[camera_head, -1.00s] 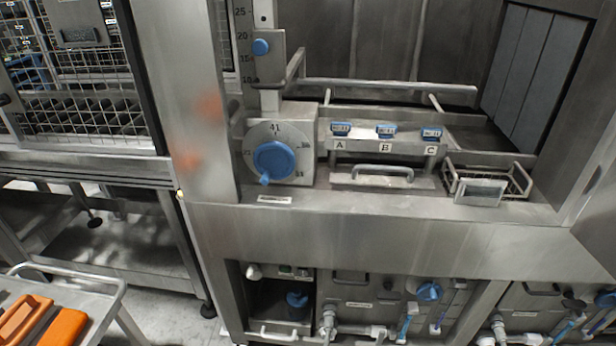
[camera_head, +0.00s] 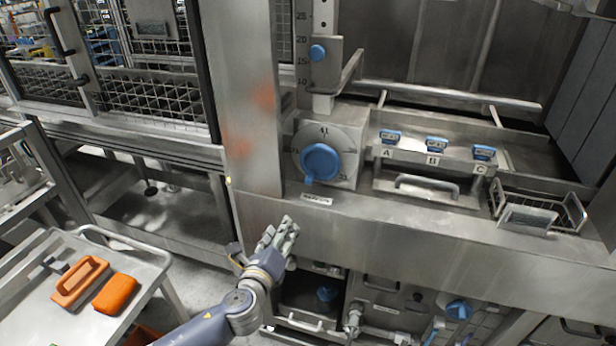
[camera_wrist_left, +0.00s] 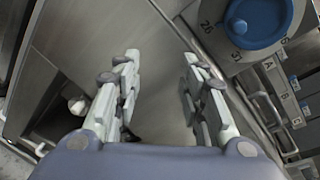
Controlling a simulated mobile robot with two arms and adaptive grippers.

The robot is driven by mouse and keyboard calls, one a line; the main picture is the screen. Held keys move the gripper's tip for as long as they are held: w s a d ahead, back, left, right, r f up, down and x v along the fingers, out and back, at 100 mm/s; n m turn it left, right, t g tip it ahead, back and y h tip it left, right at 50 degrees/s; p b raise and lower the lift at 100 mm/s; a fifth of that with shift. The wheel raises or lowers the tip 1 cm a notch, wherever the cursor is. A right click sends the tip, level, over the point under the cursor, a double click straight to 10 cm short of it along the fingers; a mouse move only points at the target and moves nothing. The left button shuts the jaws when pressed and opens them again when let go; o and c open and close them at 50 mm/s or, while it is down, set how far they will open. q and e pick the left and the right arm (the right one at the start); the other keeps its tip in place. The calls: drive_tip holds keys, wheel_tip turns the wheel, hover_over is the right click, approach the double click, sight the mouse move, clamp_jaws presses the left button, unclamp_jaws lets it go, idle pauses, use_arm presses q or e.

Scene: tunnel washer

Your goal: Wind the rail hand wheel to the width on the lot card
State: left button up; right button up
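The blue rail hand wheel (camera_head: 320,162) sits on a round numbered dial on a steel box, with its small knob at the lower left. It also shows at the upper right of the left wrist view (camera_wrist_left: 257,20), with dial numbers beside it. My left gripper (camera_head: 287,226) is below and left of the wheel, in front of the steel front panel, apart from it. In the left wrist view its two fingers (camera_wrist_left: 160,85) are spread with nothing between them. I cannot make out a lot card for certain. My right gripper is not in view.
A vertical scale with a blue knob (camera_head: 317,53) stands above the dial. A trolley (camera_head: 40,325) with orange items (camera_head: 115,294) is at lower left.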

sight(307, 183)
use_arm(q)
drive_tip(key=s+d+r+m+t+h, duration=0.2)
drive_tip(key=d+r+m, duration=0.15)
drive_tip(key=r, duration=0.55)
drive_tip(key=shift+m, duration=0.25)
drive_tip(key=p+x, duration=0.1)
drive_tip(key=x, duration=1)
drive_tip(key=shift+w+a+f, duration=0.1)
drive_tip(key=shift+a+f, duration=0.05)
clamp_jaws()
